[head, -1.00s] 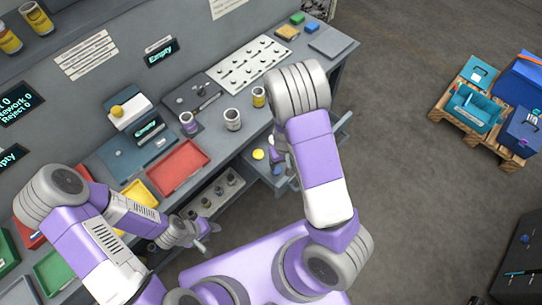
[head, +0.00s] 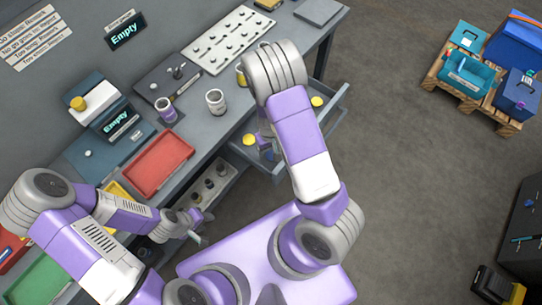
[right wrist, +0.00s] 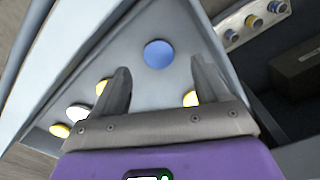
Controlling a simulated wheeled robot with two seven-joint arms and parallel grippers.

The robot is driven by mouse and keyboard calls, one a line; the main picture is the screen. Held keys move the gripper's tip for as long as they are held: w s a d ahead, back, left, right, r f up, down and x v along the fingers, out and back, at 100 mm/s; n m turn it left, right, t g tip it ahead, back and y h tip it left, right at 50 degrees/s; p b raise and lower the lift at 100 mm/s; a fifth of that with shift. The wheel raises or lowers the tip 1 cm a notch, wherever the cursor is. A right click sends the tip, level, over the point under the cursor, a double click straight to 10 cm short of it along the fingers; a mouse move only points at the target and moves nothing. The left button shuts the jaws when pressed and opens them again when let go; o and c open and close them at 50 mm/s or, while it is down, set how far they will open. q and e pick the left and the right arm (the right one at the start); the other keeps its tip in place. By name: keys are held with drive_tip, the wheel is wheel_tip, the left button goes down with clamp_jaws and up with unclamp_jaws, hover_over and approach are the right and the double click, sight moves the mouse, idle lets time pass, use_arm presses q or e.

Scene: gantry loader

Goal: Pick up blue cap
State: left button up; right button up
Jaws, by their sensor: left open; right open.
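The blue cap (right wrist: 158,53) is a round disc lying in the open grey drawer (right wrist: 112,57), seen in the right wrist view. My right gripper (right wrist: 161,78) is open and empty above the drawer, and the cap appears centred just beyond its fingertips, not between them. In the head view my right gripper (head: 268,146) is partly hidden by its own arm, and I cannot clearly make out the blue cap there. My left gripper (head: 198,231) is open and empty beside the bench's lower shelf.
Yellow caps (right wrist: 102,87) and a white cap (right wrist: 77,112) lie near my right fingers in the drawer. The drawer walls surround them. A red tray (head: 158,162), a white cup (head: 215,101) and a purple-banded cup (head: 166,110) stand on the bench above.

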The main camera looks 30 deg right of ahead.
wheel_tip(320, 180, down, 4)
drive_tip(key=shift+d+f+b, duration=0.1)
drive_tip(key=shift+f+b, duration=0.15)
drive_tip(key=shift+b, duration=0.45)
drive_tip(key=c, duration=1.1)
wheel_tip(320, 180, up, 10)
drive_tip(key=p, duration=0.3)
drive_tip(key=shift+r+p, duration=0.1)
drive_tip(key=shift+p, duration=0.2)
drive_tip(key=shift+r, duration=0.1)
wheel_tip(320, 180, up, 4)
drive_tip(key=p, duration=0.4)
hover_over(271, 154)
drive_tip(key=shift+s+r, duration=0.1)
drive_tip(key=shift+s, duration=0.05)
